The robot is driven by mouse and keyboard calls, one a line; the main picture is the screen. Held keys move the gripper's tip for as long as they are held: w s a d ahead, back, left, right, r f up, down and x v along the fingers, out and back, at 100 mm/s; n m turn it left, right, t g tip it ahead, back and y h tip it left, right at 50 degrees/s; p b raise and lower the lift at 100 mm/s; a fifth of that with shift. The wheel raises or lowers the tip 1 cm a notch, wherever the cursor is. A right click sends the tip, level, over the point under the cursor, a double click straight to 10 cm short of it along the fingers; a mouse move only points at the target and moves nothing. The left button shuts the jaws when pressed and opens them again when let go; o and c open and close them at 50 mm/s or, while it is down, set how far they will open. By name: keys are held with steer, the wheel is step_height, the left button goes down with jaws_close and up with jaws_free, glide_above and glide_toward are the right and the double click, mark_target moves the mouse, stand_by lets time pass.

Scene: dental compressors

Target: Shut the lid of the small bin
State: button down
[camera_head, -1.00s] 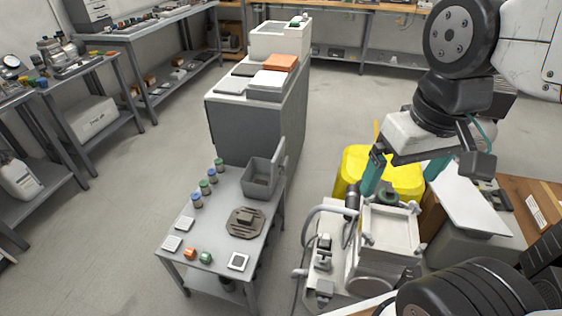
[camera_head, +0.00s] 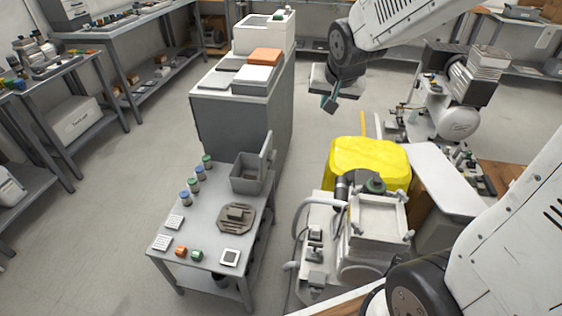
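The small bin (camera_head: 246,178) is a grey open-topped box at the back right of the small grey table. Its lid (camera_head: 267,156) stands upright at the bin's right side, so the bin is open. My gripper (camera_head: 329,103) hangs in the air to the right of and above the bin in the picture, clear of the lid. I see it from the side, with a dark teal finger below the hand. The other finger cannot be made out, so its opening is unclear. I see nothing held.
The small table (camera_head: 205,220) also bears several small jars (camera_head: 196,172), a dark octagonal piece (camera_head: 236,216) and small blocks. A grey cabinet (camera_head: 240,120) stands behind it. A white machine (camera_head: 370,230) and a yellow object (camera_head: 368,160) stand to the right. Floor shows between table and machine.

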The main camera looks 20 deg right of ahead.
mark_target(270, 157)
steer(key=w+d+f+m+t+y, duration=0.15)
steer(key=w+f+m+t, duration=0.4)
steer(key=w+f, duration=1.6)
steer(key=s+a+f+m+t+y, duration=0.1)
steer(key=s+f+m+t+y, duration=0.15)
steer(key=f, duration=0.75)
steer(key=s+a+f+m+t+y, duration=0.1)
steer(key=s+f+m+t+y, duration=0.15)
steer(key=f, duration=0.75)
steer(key=x, duration=0.9)
steer(key=shift+w+t+h, duration=0.35)
steer(key=shift+w+t, duration=0.05)
steer(key=shift+t, duration=0.05)
steer(key=shift+d+r, duration=0.2)
steer(key=shift+r, duration=0.05)
